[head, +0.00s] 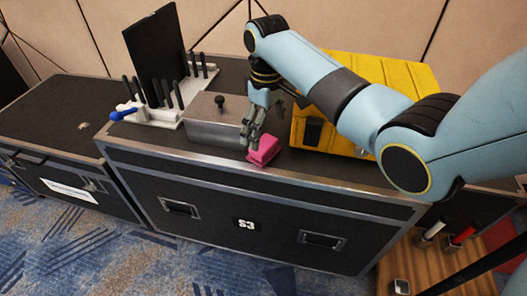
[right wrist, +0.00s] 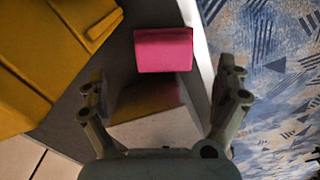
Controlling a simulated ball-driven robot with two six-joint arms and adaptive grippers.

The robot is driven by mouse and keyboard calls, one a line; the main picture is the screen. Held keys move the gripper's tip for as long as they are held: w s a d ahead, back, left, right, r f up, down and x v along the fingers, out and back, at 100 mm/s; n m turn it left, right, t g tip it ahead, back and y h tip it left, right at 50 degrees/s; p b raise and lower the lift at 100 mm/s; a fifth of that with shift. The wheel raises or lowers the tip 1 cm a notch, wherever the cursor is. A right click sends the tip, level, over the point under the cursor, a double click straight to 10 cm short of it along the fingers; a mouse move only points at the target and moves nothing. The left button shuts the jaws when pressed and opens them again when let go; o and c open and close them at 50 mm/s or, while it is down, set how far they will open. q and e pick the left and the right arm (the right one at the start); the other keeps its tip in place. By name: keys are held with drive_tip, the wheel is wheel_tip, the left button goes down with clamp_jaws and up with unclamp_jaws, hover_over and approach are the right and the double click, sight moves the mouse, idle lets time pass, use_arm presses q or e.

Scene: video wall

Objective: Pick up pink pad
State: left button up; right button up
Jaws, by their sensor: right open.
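The pink pad (head: 264,153) is a small block on top of the black case marked S3 (head: 190,150), near its front edge. My right gripper (head: 252,141) points down at the pad, with its fingertips close above and beside it. In the right wrist view the gripper (right wrist: 162,92) is open with a finger at each side, and the pink pad (right wrist: 163,50) shows beyond the fingertips, with nothing gripped. Whether a finger touches the pad I cannot tell. My left gripper is not in view.
A grey metal box (head: 212,120) with a black knob stands just left of the pad. A yellow case (head: 350,68) stands behind and right. A white rack (head: 165,115) holds black-handled tools and a dark panel. The case's front edge drops to blue carpet (head: 90,250).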

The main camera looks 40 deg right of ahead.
sight(264, 143)
drive_tip(key=shift+f, duration=0.8)
drive_tip(key=f, duration=0.3)
drive_tip(key=f+b, duration=0.1)
drive_tip(key=f, duration=0.1)
drive_tip(key=shift+a, duration=0.3)
drive_tip(key=shift+r, duration=0.1)
drive_tip(key=c, duration=1.3)
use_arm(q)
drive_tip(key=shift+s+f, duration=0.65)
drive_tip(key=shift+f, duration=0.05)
use_arm(e)
drive_tip(key=shift+r, duration=0.15)
use_arm(q)
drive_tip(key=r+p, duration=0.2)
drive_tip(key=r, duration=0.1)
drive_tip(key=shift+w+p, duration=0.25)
drive_tip(key=shift+p, duration=0.15)
use_arm(e)
wheel_tip(264, 143, up, 18)
drive_tip(key=shift+f, duration=0.1)
